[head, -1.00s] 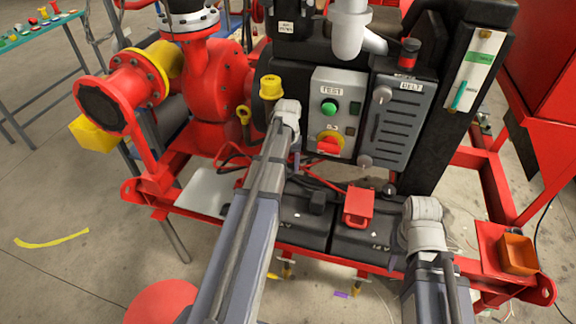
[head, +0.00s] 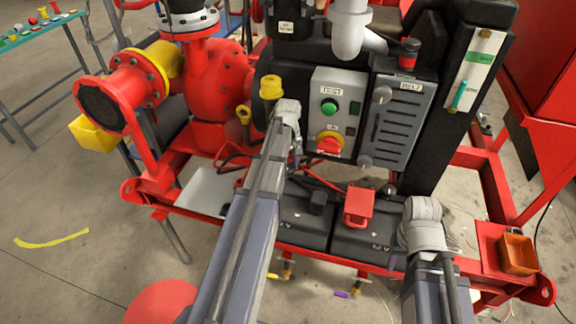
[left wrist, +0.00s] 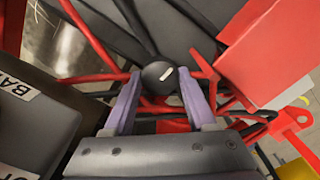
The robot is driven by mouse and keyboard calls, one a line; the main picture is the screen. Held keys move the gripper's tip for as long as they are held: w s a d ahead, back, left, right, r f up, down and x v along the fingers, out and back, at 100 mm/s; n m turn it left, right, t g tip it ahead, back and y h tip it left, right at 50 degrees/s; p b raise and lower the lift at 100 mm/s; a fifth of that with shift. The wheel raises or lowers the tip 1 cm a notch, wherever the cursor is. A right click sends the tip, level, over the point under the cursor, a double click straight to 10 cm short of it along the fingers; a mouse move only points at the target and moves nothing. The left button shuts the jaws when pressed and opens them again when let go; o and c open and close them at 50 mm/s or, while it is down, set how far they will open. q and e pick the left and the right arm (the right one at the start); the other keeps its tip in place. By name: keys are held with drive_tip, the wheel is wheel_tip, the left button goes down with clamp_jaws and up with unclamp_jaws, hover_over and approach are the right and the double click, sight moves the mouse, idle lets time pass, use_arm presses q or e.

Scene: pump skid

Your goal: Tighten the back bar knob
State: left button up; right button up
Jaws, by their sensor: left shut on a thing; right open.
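A round black knob (left wrist: 160,74) with a white mark on its top shows in the left wrist view. My left gripper (left wrist: 164,83) is shut on it, with one purple-grey finger on each side. In the head view my left arm hides the knob, and little of the left gripper (head: 296,160) shows beside the arm, low between the engine and the batteries. The bar under the knob cannot be made out clearly. My right arm's white wrist shows at the lower right of the head view, but its gripper fingers are hidden.
The black batteries (head: 362,247) sit in the red skid frame (head: 335,259), with a red cover (head: 358,206) on top. The control panel (head: 336,112) and belt guard (head: 400,125) stand behind. Red and black cables (left wrist: 88,38) run close around the knob. An orange bin (head: 517,254) is at right.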

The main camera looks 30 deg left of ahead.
sight(288, 167)
idle(0.4)
use_arm(q)
drive_tip(key=o, duration=1.4)
drive_tip(key=shift+r, duration=0.1)
wheel_tip(288, 167, up, 8)
drive_tip(key=p, duration=0.8)
drive_tip(key=shift+f, duration=0.2)
